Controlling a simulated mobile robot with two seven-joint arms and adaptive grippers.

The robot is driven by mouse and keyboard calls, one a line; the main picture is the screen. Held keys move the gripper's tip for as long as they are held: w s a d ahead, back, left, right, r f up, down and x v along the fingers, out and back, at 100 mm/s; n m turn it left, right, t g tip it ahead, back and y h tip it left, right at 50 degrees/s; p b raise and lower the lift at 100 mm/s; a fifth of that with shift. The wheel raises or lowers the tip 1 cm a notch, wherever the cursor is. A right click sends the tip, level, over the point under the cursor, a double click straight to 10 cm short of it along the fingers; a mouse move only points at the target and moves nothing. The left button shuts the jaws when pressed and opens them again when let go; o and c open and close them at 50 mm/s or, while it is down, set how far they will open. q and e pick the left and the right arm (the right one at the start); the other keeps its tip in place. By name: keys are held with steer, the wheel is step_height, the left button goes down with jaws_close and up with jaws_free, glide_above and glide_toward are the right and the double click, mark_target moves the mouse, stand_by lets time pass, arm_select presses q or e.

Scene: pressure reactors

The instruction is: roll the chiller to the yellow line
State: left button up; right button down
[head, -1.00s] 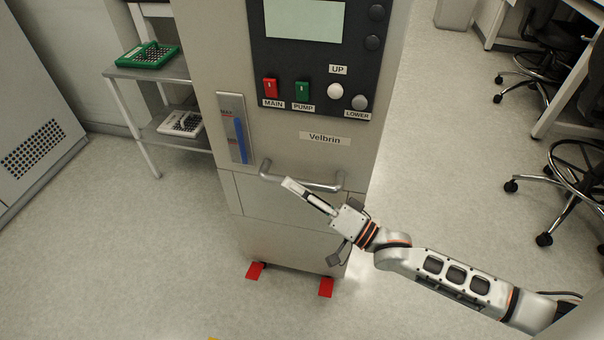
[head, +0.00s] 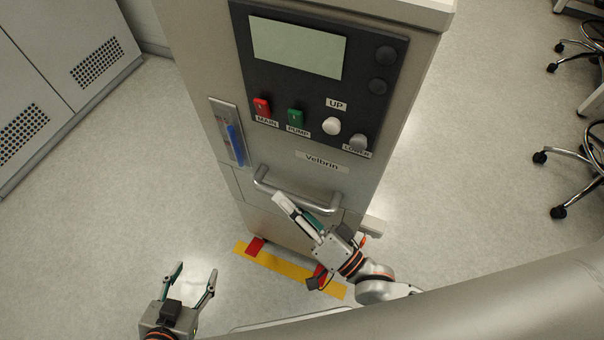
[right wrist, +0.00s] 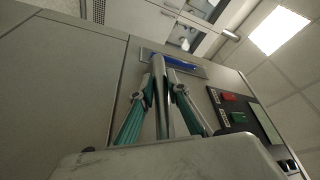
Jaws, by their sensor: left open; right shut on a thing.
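The chiller (head: 283,209) is a tall grey cabinet marked Velbrin, with a dark control panel and a metal bar handle (head: 298,194) on its front. My right gripper (head: 292,208) is shut on the handle, which also shows between the fingers in the right wrist view (right wrist: 162,92). The yellow line (head: 282,264) is on the floor at the chiller's foot. A red pedal (head: 256,246) at the left of the base reaches over the line; another red one (head: 319,274) is partly hidden by my right gripper. My left gripper (head: 193,277) is open and empty, left of the line.
Grey cabinets with vents (head: 62,70) stand at the left wall. Wheeled chairs (head: 575,180) and a bench edge are at the far right. The floor between the chiller and the cabinets is clear.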

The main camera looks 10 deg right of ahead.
arm_select(q)
steer(key=shift+s+a+f, duration=0.3)
steer(key=shift+s, duration=0.25)
arm_select(e)
steer(key=s+a, duration=0.1)
steer(key=s+a+r, duration=0.1)
steer(key=shift+s+a+r, duration=0.2)
steer(key=shift+s+a, duration=0.05)
steer(key=shift+s, duration=0.15)
arm_select(q)
steer(key=shift+w, duration=0.1)
arm_select(e)
steer(key=shift+f, duration=0.1)
steer(key=c, duration=2.2)
jaws_free()
steer(key=shift+o, duration=1.2)
steer(key=shift+s+f, duration=0.1)
steer(key=shift+s, duration=0.15)
arm_select(q)
steer(key=shift+w+d+r, duration=0.15)
steer(key=shift+r, duration=0.05)
arm_select(e)
steer(key=v, duration=1.2)
steer(key=shift+f, duration=0.2)
